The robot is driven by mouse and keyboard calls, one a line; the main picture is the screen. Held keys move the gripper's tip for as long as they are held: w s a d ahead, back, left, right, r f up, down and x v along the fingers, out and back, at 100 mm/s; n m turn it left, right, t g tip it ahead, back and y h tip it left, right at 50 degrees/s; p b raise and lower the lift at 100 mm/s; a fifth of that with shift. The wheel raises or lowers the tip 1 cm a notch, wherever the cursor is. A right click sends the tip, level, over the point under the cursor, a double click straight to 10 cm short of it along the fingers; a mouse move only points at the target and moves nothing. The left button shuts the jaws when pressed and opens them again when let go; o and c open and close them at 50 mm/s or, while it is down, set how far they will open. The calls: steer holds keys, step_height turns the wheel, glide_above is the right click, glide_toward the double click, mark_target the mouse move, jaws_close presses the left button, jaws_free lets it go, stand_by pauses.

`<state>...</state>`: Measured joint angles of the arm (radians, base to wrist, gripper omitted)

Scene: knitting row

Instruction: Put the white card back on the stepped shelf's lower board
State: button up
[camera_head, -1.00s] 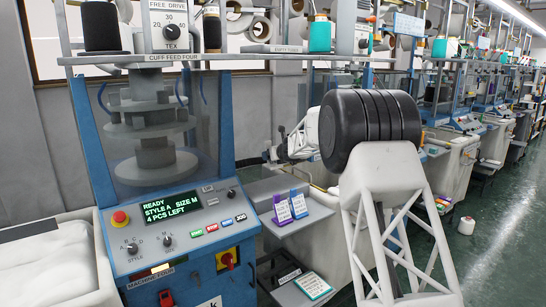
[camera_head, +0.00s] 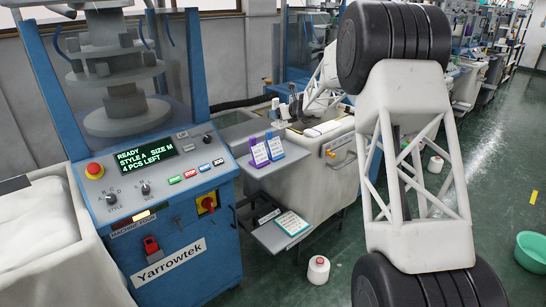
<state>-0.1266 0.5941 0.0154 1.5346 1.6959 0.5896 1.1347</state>
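The stepped shelf stands right of the blue machine. Its upper board (camera_head: 275,165) bears a purple-edged card (camera_head: 259,152) and a blue-edged card (camera_head: 275,147), both propped up. Its lower board (camera_head: 268,236) bears a white card with a teal edge (camera_head: 292,223), lying flat at the right. I see no other plainly white card. My arm reaches away behind the shelf. My gripper (camera_head: 292,112) appears small and dark near the bin beyond, well apart from the shelf. Whether it is open or holds anything is too small to tell.
The blue machine (camera_head: 170,215) stands left of the shelf. A grey bin (camera_head: 330,170) with white material on top stands behind it. A white cone (camera_head: 318,269) stands on the floor below the lower board. A green tub (camera_head: 532,252) is at far right; the aisle floor is mostly clear.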

glide_above(290, 151)
steer(key=shift+f, duration=0.65)
steer(key=shift+f, duration=3.1)
steer(key=shift+f, duration=1.85)
steer(key=shift+f, duration=0.1)
steer(key=o, duration=0.6)
steer(key=shift+o, duration=0.2)
